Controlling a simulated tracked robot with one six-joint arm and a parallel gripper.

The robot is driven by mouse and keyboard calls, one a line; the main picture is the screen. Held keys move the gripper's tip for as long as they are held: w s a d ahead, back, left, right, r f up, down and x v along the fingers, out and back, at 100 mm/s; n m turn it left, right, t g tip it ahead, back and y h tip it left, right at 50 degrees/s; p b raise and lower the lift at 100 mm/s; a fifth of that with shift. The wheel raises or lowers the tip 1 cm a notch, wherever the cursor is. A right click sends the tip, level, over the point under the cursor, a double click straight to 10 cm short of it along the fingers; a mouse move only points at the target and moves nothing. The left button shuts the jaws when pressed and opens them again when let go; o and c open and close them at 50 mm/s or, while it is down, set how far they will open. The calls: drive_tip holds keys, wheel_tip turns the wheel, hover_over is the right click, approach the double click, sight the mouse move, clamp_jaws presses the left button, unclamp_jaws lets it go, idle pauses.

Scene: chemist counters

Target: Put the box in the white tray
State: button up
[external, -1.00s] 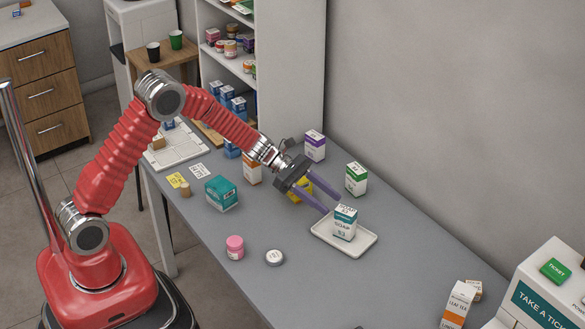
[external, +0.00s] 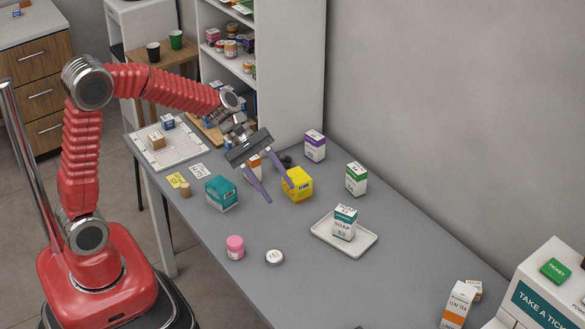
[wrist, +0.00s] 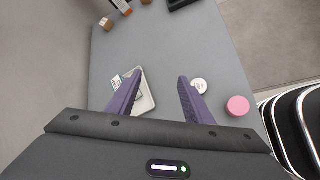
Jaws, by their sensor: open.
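A white and teal box marked "SOAP" (external: 344,223) stands upright in the small white tray (external: 363,244) on the grey counter. In the wrist view the tray (wrist: 147,104) shows partly behind the left finger, with the box (wrist: 116,82) at its left end. My gripper (external: 281,193) is open and empty, its purple fingers spread. It is raised above the counter, to the left of the tray and apart from the box.
A yellow box (external: 297,184), a teal box (external: 221,193), a green and white box (external: 356,178) and a purple and white box (external: 315,146) stand around. A pink jar (external: 235,247) and a white round tin (external: 274,257) are near the front edge. The counter right of the tray is mostly clear.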

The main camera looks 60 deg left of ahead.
drive_tip(key=s+a+r+m+t+y, duration=0.1)
drive_tip(key=s+a+m+y, duration=0.3)
drive_tip(key=s, duration=0.7)
drive_tip(key=s+a+r+m+t+y, duration=0.2)
drive_tip(key=s+a+r+m+y, duration=0.2)
drive_tip(key=s+a+m, duration=0.4)
drive_tip(key=s+a+y, duration=0.1)
drive_tip(key=s+a, duration=0.2)
drive_tip(key=a, duration=0.1)
drive_tip(key=shift+s+r+m, duration=0.3)
drive_tip(key=shift+r+m, duration=0.05)
drive_tip(key=shift+m, duration=0.05)
